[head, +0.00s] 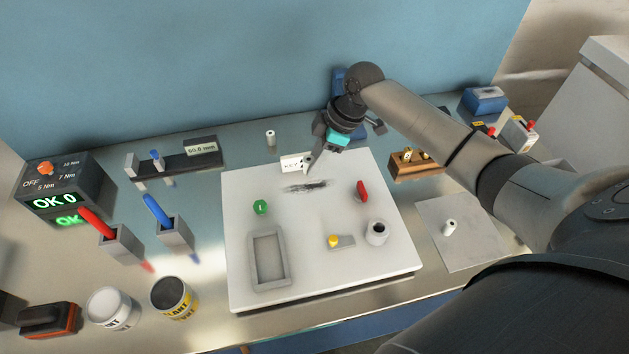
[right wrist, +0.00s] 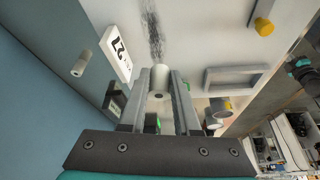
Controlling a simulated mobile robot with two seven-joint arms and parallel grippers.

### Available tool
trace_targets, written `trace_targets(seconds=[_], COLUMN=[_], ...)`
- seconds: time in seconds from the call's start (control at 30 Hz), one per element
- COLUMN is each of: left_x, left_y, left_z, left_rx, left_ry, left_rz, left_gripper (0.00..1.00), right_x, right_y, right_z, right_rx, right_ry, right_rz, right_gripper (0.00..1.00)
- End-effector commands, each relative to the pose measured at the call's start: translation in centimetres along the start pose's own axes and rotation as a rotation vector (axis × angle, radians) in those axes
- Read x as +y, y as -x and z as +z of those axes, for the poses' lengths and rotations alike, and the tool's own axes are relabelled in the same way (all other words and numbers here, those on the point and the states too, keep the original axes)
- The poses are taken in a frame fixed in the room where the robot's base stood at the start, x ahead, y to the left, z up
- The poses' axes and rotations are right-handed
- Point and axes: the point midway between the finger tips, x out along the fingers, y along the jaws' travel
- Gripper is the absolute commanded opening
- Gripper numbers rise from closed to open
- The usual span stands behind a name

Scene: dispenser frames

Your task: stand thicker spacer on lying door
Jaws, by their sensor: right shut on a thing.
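My right gripper (head: 309,163) is over the back part of a large white panel (head: 240,190), which appears to be the lying door. In the right wrist view the gripper (right wrist: 160,85) is shut on a pale cylindrical spacer (right wrist: 160,77), its holed end facing the camera. The fingers mostly hide this spacer in the head view. I cannot tell whether it touches the panel. Another pale spacer (head: 270,137) stands on the table behind the panel, and shows in the right wrist view (right wrist: 82,63). A third small pale cylinder (head: 450,227) is on a grey plate at right. My left gripper is not in view.
The panel carries a "KEY" label (head: 291,164), a green knob (head: 261,207), a red part (head: 362,190), a rectangular frame (head: 254,262), a yellow knob (head: 334,241) and a grey round cup (head: 377,233). A wooden block (head: 414,170) stands to the right. The panel's middle is clear.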

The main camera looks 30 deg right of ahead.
Motion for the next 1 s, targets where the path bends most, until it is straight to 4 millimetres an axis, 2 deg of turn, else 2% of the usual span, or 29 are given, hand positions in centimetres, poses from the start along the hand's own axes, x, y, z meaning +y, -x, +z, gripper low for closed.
trace_targets(seconds=[0.1, 0.27, 0.5, 0.97, 1.0], left_x=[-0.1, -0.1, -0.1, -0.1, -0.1], left_y=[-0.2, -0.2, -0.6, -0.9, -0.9], left_z=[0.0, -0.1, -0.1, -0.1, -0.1], left_rx=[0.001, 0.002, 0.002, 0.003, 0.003], left_ry=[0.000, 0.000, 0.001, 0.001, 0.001], left_rz=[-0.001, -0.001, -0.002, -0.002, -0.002], left_gripper=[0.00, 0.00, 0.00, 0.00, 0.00], right_x=[0.0, 0.0, 0.0, 0.1, 0.1], right_y=[-2.0, -3.1, -6.3, -7.2, -7.2], right_z=[0.8, 1.2, 2.6, 3.0, 3.0], right_rx=[0.000, 0.001, 0.000, 0.000, 0.000], right_ry=[-0.001, 0.000, -0.002, 0.000, 0.000], right_rz=[0.000, 0.001, 0.001, 0.002, 0.002], right_gripper=[0.00, 0.00, 0.00, 0.00, 0.31])
